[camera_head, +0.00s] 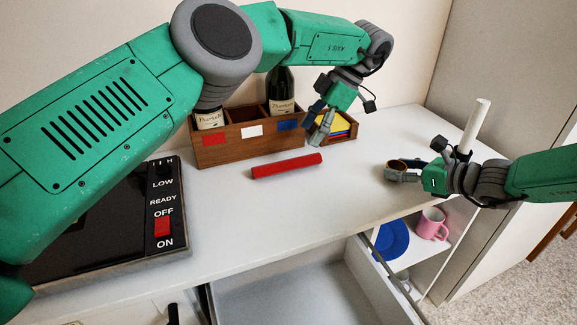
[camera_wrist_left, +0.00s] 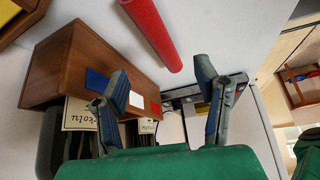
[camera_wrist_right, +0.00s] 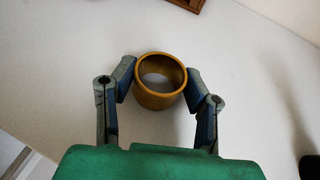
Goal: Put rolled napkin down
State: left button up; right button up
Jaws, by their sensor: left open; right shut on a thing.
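The red rolled napkin (camera_head: 287,166) lies on the white counter in front of the wooden box, and shows at the top of the left wrist view (camera_wrist_left: 153,30). My left gripper (camera_head: 320,130) is open and empty, above and to the right of the napkin, close to the box; its two fingers (camera_wrist_left: 161,85) are apart in the left wrist view. My right gripper (camera_head: 396,170) is shut on a gold napkin ring (camera_wrist_right: 159,82), near the counter's right part. The ring's open end faces up.
A wooden box (camera_head: 245,150) with bottles and coloured labels stands at the back, beside a small wooden tray (camera_head: 338,134). A white candle (camera_head: 477,122) is behind my right gripper. A cooktop (camera_head: 110,230) is at left. An open drawer (camera_head: 300,290) is below the counter.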

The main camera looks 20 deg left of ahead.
aim_at(291, 160)
pick_arm(q)
jog(key=x, duration=1)
jog(key=shift+a+f, duration=0.1)
jog(key=shift+f, duration=0.05)
grip_shut()
